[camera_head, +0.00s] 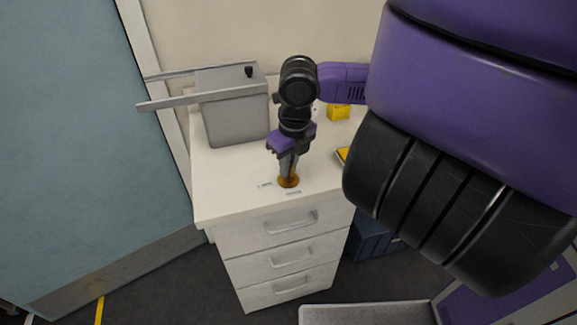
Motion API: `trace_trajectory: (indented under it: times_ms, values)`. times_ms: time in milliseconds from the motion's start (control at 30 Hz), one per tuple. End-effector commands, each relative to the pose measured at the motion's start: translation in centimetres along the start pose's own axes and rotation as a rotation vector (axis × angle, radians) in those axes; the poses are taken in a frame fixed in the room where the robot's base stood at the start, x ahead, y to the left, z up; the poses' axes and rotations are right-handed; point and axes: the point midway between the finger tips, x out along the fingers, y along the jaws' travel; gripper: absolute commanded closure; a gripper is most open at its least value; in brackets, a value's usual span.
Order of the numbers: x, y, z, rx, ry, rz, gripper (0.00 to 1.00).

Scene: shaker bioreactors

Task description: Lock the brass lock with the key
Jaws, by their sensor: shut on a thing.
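The brass lock (288,182) is a small round golden-brown piece on the white cabinet top, near its front edge. My gripper (288,170) points straight down directly above the lock, with its fingertips at or very close to it. The fingers are closed together on something small. The key cannot be made out; the fingers hide it, so I cannot tell whether it sits in the lock.
The white drawer cabinet (222,190) has small markings beside the lock. A grey metal box (235,115) with two long bars stands at the back left. A yellow item (339,112) lies at the back right. A blue box (372,240) is on the floor beside the cabinet.

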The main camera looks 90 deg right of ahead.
Motion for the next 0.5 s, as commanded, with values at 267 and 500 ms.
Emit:
trace_trajectory:
  times_ms: [267,500]
  values:
    - [0.73,-0.12,-0.29,-0.110,0.010,0.012,1.00]
    - [0.62,-0.07,-0.24,-0.366,0.010,0.046,1.00]
